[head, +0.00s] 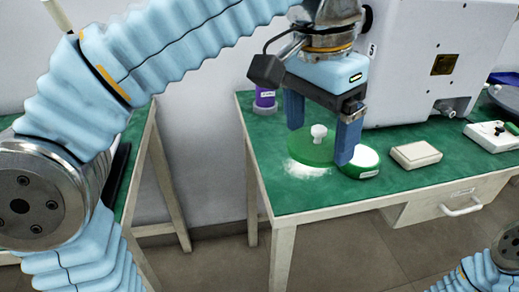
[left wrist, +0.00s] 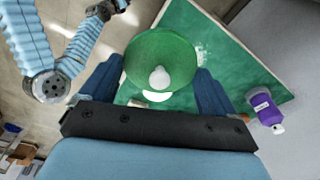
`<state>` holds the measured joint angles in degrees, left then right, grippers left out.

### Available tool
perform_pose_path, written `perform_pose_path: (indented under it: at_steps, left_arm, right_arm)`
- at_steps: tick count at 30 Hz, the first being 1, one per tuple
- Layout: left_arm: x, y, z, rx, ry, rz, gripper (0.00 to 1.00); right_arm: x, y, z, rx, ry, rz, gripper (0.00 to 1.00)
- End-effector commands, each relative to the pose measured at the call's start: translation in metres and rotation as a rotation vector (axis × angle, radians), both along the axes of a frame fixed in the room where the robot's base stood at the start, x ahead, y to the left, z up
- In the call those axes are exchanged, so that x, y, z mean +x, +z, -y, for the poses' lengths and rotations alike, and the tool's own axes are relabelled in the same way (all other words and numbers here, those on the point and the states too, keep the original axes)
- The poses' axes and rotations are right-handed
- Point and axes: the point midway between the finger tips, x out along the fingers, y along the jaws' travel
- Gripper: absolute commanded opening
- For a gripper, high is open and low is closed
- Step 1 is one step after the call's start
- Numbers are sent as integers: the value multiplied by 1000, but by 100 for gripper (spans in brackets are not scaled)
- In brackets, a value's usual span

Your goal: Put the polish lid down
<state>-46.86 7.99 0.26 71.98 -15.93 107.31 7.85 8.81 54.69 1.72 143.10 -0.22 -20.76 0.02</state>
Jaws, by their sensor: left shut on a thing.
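The polish lid, a green disc (head: 312,150) with a white knob (head: 319,132), is between the fingers of my left gripper (head: 321,138). The gripper is shut on it. The lid is roughly level, above the green table top, over a white patch. In the left wrist view the lid (left wrist: 150,48) sits between the two blue fingers, with its knob (left wrist: 160,78) facing the camera. A round green tin with a white top (head: 362,160) stands just right of the lid. My right arm shows in the left wrist view; its dark end (left wrist: 108,9) is too small to read.
The green table (head: 285,198) has free room at its front left. A cream block (head: 416,155) and a white device (head: 492,136) are to the right. A large white machine (head: 420,65) stands behind. A purple bottle (head: 265,98) stands at the back left.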

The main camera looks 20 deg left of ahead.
Motion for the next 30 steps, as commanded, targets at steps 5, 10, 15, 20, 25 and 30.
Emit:
perform_pose_path:
  at_steps: [5, 10, 15, 20, 25, 30]
  left_arm:
    - [40, -21, -24, 1, 8, -4, 61]
    - [76, -48, -46, 2, 6, -5, 61]
    - [93, -71, -56, 1, 3, -3, 61]
    - [100, -81, -60, 1, 3, -2, 61]
    - [111, -110, -67, 2, 1, -3, 61]
    - [110, -125, -66, 1, 2, 0, 61]
  right_arm:
    - [0, -2, 1, -1, -2, 0, 43]
    - [0, -6, 1, -1, -1, 0, 43]
    - [0, -9, 1, -1, -2, 0, 43]
    - [0, -11, 1, -1, -2, 0, 43]
    - [0, -18, 1, -2, -4, 0, 43]
    - [0, -21, 1, -2, -4, 0, 43]
